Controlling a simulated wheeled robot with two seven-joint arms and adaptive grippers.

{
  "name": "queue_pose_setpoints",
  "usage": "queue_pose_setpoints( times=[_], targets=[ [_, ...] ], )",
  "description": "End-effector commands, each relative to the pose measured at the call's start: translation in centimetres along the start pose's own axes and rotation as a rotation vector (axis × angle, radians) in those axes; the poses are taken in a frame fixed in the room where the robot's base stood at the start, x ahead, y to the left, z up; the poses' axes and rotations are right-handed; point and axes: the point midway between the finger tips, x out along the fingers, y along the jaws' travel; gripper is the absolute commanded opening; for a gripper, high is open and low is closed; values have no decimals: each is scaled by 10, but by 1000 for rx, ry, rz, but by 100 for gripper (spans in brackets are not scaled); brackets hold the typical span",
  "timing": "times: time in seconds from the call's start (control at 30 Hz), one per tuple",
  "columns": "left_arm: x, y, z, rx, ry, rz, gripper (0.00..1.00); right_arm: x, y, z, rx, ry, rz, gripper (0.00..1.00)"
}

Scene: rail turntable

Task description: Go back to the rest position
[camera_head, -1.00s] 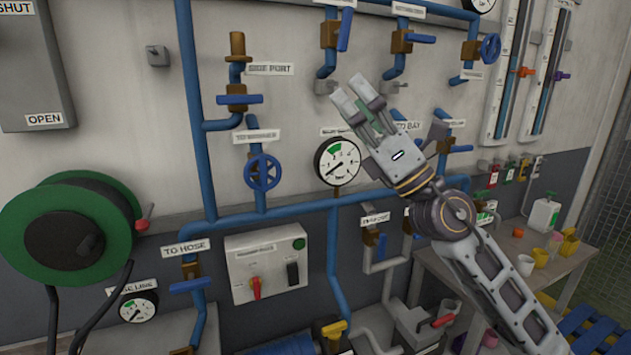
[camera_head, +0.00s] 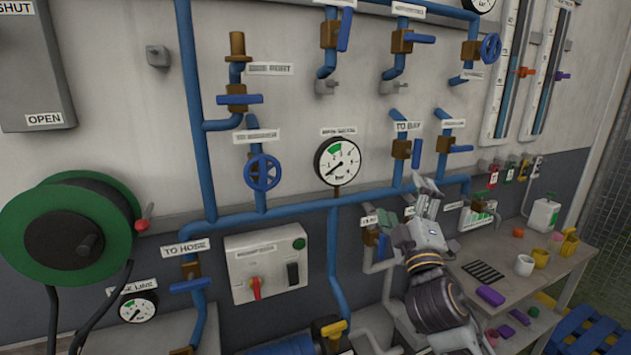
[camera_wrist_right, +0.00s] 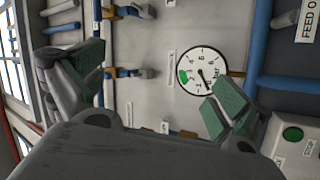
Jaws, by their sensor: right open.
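My right gripper (camera_head: 428,188) is in the lower right of the head view, in front of the pipe wall, pointing up. In the right wrist view its two green-padded fingers (camera_wrist_right: 165,88) stand wide apart with nothing between them. The round pressure gauge (camera_head: 337,161) is up and to the left of the gripper in the head view; it also shows in the right wrist view (camera_wrist_right: 203,71), partly behind one finger. My left gripper is not in view.
Blue pipes with valves cover the wall, including a blue handwheel (camera_head: 263,172). A switch box (camera_head: 267,268) and a green hose reel (camera_head: 66,232) are to the left. A bench (camera_head: 545,268) with cups and small items stands to the right of my right arm.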

Motion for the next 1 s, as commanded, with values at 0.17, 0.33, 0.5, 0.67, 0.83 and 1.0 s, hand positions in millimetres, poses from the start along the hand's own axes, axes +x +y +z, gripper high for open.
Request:
queue_pose_setpoints(
  times=[0.17,0.33,0.5,0.67,0.83,1.0],
  targets=[
    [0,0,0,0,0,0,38,-26,-44,40,125,-149,-129,100],
    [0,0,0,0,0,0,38,-58,-85,73,233,-293,-250,100],
    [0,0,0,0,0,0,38,-97,-124,102,333,-441,-369,100],
    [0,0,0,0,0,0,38,-142,-159,123,421,-584,-483,100],
    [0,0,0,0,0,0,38,-195,-192,141,504,-740,-603,100],
    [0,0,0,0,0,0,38,-253,-218,152,579,-897,-722,100]
  ],
)
